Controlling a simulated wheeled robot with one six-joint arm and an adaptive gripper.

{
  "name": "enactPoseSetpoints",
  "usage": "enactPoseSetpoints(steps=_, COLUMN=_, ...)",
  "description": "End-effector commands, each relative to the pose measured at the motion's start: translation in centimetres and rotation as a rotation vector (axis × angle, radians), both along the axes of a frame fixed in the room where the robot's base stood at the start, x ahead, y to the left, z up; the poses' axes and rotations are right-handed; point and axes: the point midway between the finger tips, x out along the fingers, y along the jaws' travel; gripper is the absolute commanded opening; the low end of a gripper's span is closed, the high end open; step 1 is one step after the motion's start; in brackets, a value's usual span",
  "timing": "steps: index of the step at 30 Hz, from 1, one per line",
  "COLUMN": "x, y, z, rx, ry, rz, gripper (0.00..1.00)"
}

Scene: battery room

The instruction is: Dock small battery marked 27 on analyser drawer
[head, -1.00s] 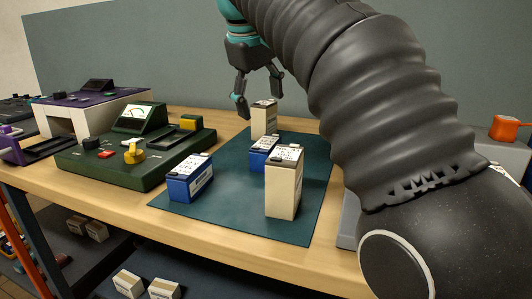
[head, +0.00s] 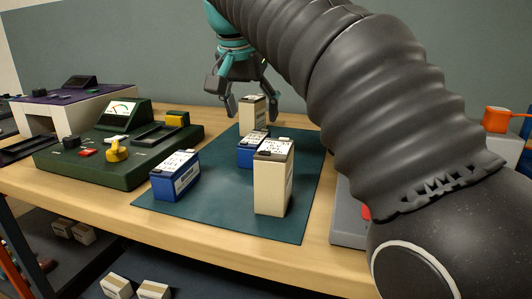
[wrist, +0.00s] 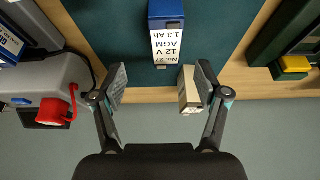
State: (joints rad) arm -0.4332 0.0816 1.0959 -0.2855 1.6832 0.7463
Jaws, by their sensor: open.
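The small blue battery marked No. 27 (wrist: 166,22) shows its white label at the top of the wrist view. In the head view it appears to be the blue battery (head: 247,152) in the middle of the green mat, partly hidden by a tall cream battery (head: 272,182). My gripper (head: 251,104) is open and empty over the back of the mat. Another cream battery (wrist: 188,92) shows near its right finger in the wrist view. A purple and white unit (head: 75,105) with a dark tray in front (head: 22,150) stands at the far left; I cannot tell if it is the analyser.
Another blue battery (head: 175,175) stands at the mat's left. A green meter unit (head: 110,165) with a yellow knob is left of the mat (head: 215,215). A grey unit with a red part (wrist: 65,100) stands on the other side. The mat's front is clear.

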Motion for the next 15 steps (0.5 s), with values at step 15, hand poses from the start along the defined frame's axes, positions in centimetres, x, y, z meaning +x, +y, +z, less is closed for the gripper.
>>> enactPoseSetpoints(steps=15, x=2.1, y=-0.7, z=-5.1, rx=-0.001, ry=0.002, rz=-0.004, gripper=0.74)
